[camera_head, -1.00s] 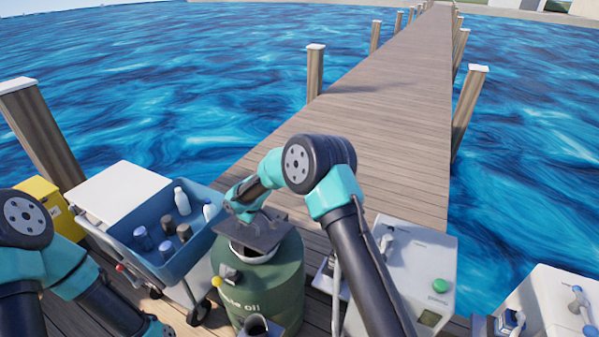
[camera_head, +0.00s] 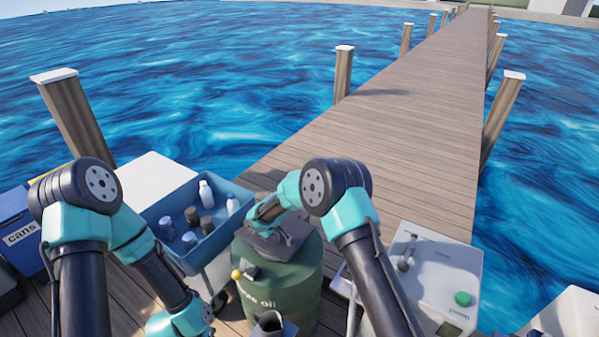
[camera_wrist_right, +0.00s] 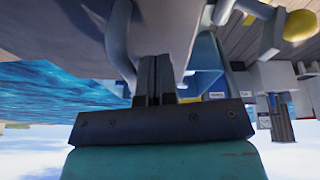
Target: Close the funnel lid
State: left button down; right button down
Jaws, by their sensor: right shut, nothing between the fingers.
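The green waste-oil drum (camera_head: 285,290) stands at the bottom middle of the head view. Its dark grey funnel lid (camera_head: 292,236) lies about flat over the top, and no funnel opening shows beneath it. My right gripper (camera_head: 256,222) is at the lid's left part, partly hidden by its own wrist. In the right wrist view its fingers (camera_wrist_right: 155,72) are shut and empty, their tips against or very near a grey surface with a curved bar (camera_wrist_right: 122,45) beside them. My left gripper (camera_head: 205,312) is low, left of the drum; its fingers are unclear.
A blue tub cart (camera_head: 222,236) with several bottles stands left of the drum. A white cabinet (camera_head: 440,285) with a green button stands to the right. A blue cans bin (camera_head: 20,225) is at far left. The pier (camera_head: 400,130) beyond is clear.

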jog(key=shift+r, duration=0.15)
jog(key=shift+r, duration=0.3)
jog(key=r, duration=0.3)
jog(key=shift+s+a+r, duration=0.15)
jog(key=shift+s+r, duration=0.15)
jog(key=s+a+r, duration=0.1)
jog(key=s+r, duration=0.4)
jog(key=s, duration=0.2)
jog(key=shift+s+a+r, duration=0.3)
